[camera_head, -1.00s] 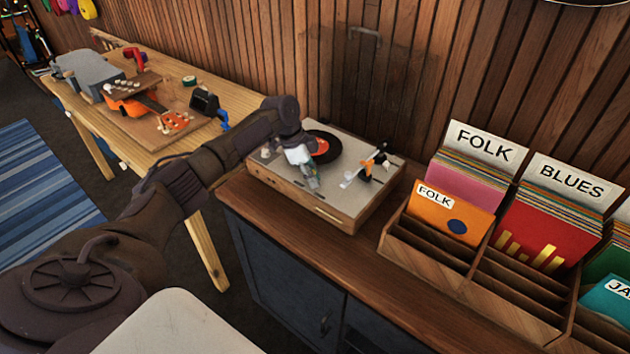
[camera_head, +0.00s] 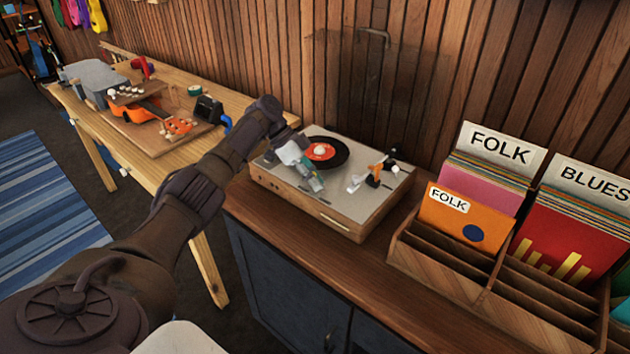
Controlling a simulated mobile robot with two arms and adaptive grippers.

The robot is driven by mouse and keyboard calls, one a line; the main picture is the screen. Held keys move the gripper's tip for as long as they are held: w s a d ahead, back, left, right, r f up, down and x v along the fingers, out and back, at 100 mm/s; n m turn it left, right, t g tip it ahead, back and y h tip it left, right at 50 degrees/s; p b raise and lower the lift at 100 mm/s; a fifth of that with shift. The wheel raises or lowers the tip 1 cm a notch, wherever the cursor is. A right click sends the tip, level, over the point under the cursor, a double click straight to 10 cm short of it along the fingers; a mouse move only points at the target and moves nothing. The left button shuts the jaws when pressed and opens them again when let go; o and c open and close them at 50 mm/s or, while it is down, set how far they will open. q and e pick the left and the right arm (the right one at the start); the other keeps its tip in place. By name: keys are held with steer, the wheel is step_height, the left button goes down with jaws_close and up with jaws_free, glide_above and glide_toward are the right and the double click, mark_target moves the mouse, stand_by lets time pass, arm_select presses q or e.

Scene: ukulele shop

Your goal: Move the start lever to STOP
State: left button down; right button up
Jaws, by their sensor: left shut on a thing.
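The record player (camera_head: 345,222) is a wooden box with a pale grey top, standing on the cabinet. My left gripper (camera_head: 315,184) reaches over its top from the left and points down at the front part of the deck, in front of the record. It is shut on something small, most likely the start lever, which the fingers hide. I cannot read any START or STOP marking. A black record with an orange label (camera_head: 326,153) lies on the platter just behind the gripper. My right gripper is not in view.
The tonearm (camera_head: 372,176), with orange and black parts, is right of my gripper. Wooden record bins (camera_head: 450,262) with FOLK and BLUES sleeves stand further right. A workbench (camera_head: 245,100) holding an orange ukulele is at the left. The slatted wall is close behind.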

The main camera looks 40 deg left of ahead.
arm_select(q)
steer(key=c, duration=1.2)
jaws_free()
steer(key=shift+a, duration=0.1)
steer(key=v, duration=1.2)
